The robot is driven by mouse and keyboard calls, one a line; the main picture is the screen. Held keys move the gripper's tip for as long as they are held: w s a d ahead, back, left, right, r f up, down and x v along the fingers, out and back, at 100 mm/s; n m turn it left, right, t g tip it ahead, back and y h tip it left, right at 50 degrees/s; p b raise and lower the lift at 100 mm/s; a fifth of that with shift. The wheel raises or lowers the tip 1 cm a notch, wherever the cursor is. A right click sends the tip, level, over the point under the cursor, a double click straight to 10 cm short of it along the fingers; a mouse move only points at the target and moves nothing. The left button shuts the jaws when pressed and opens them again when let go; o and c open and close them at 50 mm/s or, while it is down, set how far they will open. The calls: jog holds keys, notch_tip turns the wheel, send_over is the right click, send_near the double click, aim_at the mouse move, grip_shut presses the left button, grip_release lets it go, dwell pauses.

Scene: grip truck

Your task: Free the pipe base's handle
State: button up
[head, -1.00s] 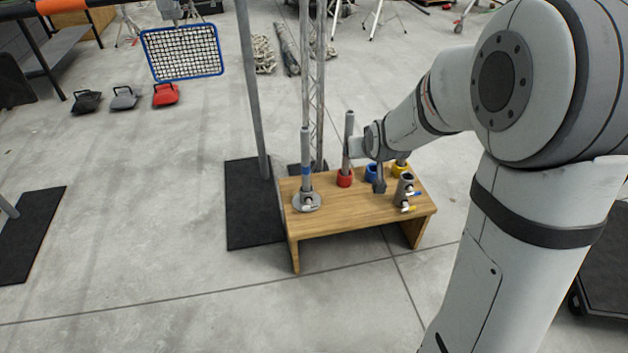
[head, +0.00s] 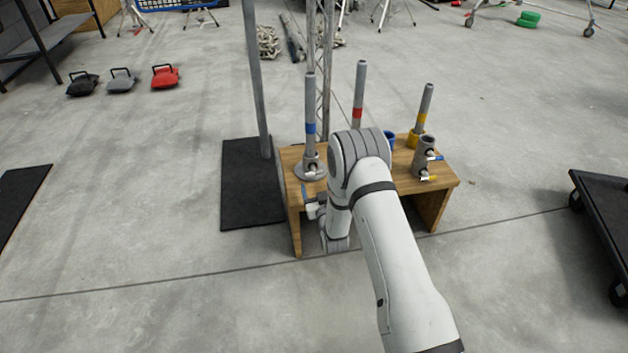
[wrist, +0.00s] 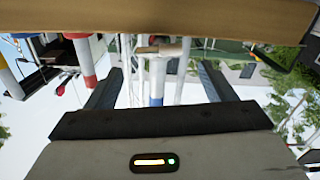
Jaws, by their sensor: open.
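The grey pipe base (head: 310,167) stands at the left end of the wooden bench, with a blue-banded pipe (head: 310,105) upright in it. Its small handle (head: 309,178) seems to be on the near side; its exact position is too small to tell. My gripper (head: 314,205) is low at the bench's front left edge, close to the base and partly hidden by my arm. In the wrist view, which appears upside down, my gripper (wrist: 160,68) is open and empty. The blue-banded pipe (wrist: 157,85) shows between the fingers, beyond them, with no visible contact.
The bench (head: 443,184) also holds a red-banded pipe (head: 359,90), a yellow-banded pipe (head: 424,105) in a yellow cup, a blue cup (head: 389,138) and another grey base (head: 424,158). A grey post rises from a black mat (head: 248,195) at left. A dark cart (head: 605,215) stands right.

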aim_at(314, 173)
jog(key=b+x, duration=0.2)
jog(key=x, duration=0.5)
jog(key=shift+w+b, duration=0.15)
jog(key=shift+b, duration=0.15)
jog(key=c, duration=1)
jog(key=shift+a+n, duration=0.15)
jog(key=shift+n, duration=1.45)
jog(key=o, duration=1)
